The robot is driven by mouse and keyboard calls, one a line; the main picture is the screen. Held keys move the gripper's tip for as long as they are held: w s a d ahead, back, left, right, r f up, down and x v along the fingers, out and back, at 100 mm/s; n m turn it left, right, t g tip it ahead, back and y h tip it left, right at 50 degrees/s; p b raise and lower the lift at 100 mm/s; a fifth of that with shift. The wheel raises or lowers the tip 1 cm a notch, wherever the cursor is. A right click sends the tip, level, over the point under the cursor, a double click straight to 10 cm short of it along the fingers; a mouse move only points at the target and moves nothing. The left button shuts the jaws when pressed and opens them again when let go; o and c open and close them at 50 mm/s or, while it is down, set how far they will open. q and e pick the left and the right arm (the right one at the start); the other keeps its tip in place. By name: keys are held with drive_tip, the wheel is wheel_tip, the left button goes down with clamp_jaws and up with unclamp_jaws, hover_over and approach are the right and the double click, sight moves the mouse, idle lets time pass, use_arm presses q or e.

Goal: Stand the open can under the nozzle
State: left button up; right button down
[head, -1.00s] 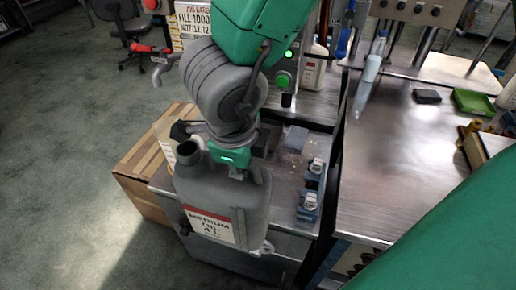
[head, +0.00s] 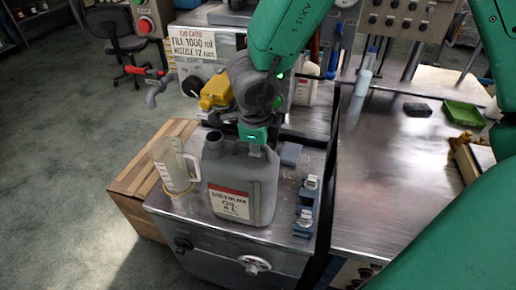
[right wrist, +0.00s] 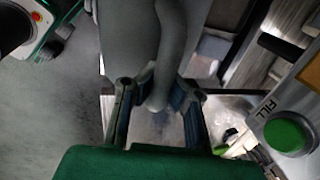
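The grey oil can (head: 243,170) is upright over the metal bench top in the head view. Its mouth (head: 214,140) at the top left is uncapped and dark. My right gripper (head: 256,143) is at the can's top, mostly hidden in the head view. The right wrist view shows its fingers (right wrist: 158,95) on either side of the can's handle (right wrist: 168,45). Whether the can's base touches the bench is unclear. The filling machine (head: 192,72) stands behind, and my arm covers part of it; I cannot make out the nozzle. My left gripper is not seen.
A clear measuring jug (head: 172,168) stands left of the can, close to it. A blue-grey fixture (head: 306,210) sits to the right. A wooden crate (head: 130,190) is left of the bench. A green FILL button (right wrist: 286,134) shows in the wrist view.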

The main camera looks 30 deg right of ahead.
drive_tip(key=shift+d, duration=0.15)
drive_tip(key=shift+f, duration=0.15)
drive_tip(key=c, duration=1.7)
unclamp_jaws()
drive_tip(key=shift+r, duration=0.35)
drive_tip(key=shift+p+v, duration=1.1)
drive_tip(key=shift+v, duration=4.75)
